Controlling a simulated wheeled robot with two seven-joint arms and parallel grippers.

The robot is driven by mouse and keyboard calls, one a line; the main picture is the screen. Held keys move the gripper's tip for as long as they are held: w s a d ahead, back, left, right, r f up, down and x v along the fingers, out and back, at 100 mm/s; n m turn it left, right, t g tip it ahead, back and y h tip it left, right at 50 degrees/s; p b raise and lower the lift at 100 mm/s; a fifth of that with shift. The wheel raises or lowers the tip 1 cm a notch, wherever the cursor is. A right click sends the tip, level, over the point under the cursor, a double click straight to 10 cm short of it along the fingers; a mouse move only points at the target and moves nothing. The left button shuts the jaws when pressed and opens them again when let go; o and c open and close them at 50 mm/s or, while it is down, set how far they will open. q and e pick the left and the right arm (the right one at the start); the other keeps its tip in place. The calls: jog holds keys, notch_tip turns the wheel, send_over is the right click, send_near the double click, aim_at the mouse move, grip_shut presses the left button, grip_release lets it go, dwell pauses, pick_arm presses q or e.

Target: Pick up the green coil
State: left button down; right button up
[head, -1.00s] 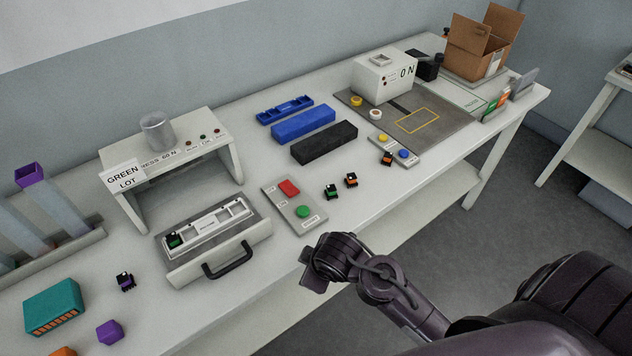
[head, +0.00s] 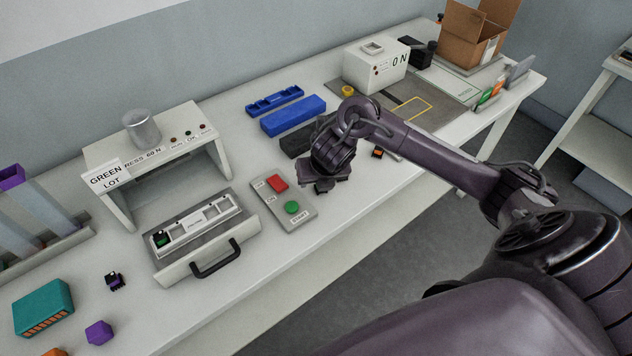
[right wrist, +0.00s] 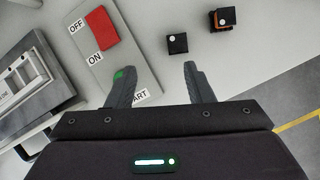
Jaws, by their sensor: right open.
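A small black coil (right wrist: 177,43) with a pale dot on top lies on the table in the right wrist view, ahead of my open fingers and apart from them. No green shows on it from this side. In the head view it is hidden behind my right gripper (head: 325,186). My right gripper, also in the right wrist view (right wrist: 145,66), is open and empty above the table, beside the button panel. Another black coil with orange (right wrist: 223,18) lies just beyond. A green-marked coil (head: 161,239) sits in the left end of the drawer's tray. My left gripper is not in view.
The button panel (head: 298,213) with red and green buttons lies close by my right gripper. The press (head: 160,163) with its open drawer (head: 208,263) stands left. A black block (head: 291,146) and blue block (head: 293,116) lie behind. The table's front edge is near.

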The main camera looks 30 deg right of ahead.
jog(key=shift+w+d+f+n+g, duration=0.15)
jog(key=shift+w+d+f+n, duration=0.1)
jog(key=shift+d+f, duration=0.2)
jog(key=shift+w+d+f+n+g, duration=0.15)
jog(key=shift+d+f+n, duration=0.15)
jog(key=shift+d, duration=0.25)
jog(key=x, duration=0.5)
jog(key=shift+w+d, duration=0.15)
jog(key=shift+d, duration=0.3)
jog(key=c, duration=0.9)
